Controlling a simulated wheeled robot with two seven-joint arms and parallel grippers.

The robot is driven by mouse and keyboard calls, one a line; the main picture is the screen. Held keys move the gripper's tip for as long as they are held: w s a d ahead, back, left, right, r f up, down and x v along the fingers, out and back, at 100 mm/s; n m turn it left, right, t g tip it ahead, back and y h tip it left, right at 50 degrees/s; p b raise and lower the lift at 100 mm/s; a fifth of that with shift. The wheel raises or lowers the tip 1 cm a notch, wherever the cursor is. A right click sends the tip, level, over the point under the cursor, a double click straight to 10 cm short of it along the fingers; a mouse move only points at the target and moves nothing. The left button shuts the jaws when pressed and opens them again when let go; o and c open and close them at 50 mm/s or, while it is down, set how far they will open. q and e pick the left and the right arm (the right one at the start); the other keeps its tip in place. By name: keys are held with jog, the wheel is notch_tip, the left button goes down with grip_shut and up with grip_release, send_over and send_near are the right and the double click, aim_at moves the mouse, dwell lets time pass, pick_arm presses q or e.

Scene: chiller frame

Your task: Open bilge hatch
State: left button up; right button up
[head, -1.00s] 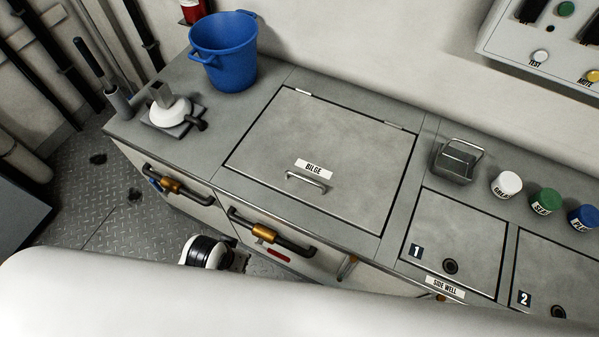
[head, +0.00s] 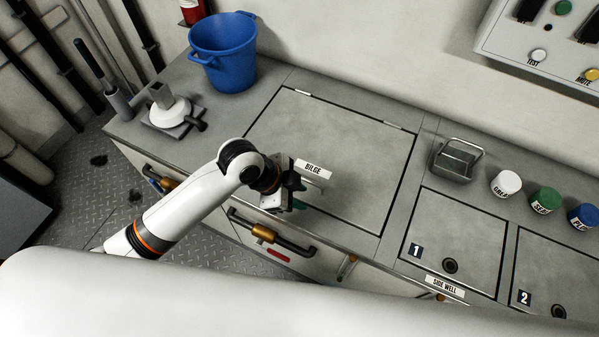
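The bilge hatch (head: 350,140) is a grey square lid set flush in the counter, closed, with hinges along its far edge. Its white BILGE label (head: 314,168) sits near the front edge. The bar handle just in front of the label is mostly hidden by my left gripper. My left gripper (head: 300,194) is at the handle, over the lid's front left part, with greenish fingers partly showing. I cannot tell whether the fingers are apart or closed on the handle. My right gripper is not in view.
A blue bucket (head: 224,55) stands behind left of the hatch, a white valve fitting (head: 168,112) at the left. A grey metal container (head: 455,162) and several capped jars stand right. Pipe handles (head: 275,238) run along the counter front. The lid's top is otherwise clear.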

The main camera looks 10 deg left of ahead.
pick_arm(q)
jog(key=w+a+r+m+g, duration=0.1)
jog(key=w+a+r+m, duration=0.1)
jog(key=w+a+m, duration=0.6)
jog(key=d+f+n, duration=0.1)
jog(key=d+f, duration=0.1)
jog(key=f, duration=0.1)
jog(key=w+d+f+n, duration=0.1)
jog(key=d+f, duration=0.1)
jog(key=f, duration=0.2)
jog(key=w+d+f, duration=0.1)
jog(key=d+f, duration=0.2)
jog(key=f, duration=0.1)
jog(key=shift+w+n+y+p, duration=0.2)
jog(key=shift+n+y+p, duration=0.1)
jog(key=shift+n, duration=0.1)
jog(key=shift+r, duration=0.1)
jog(key=shift+c, duration=0.4)
grip_shut()
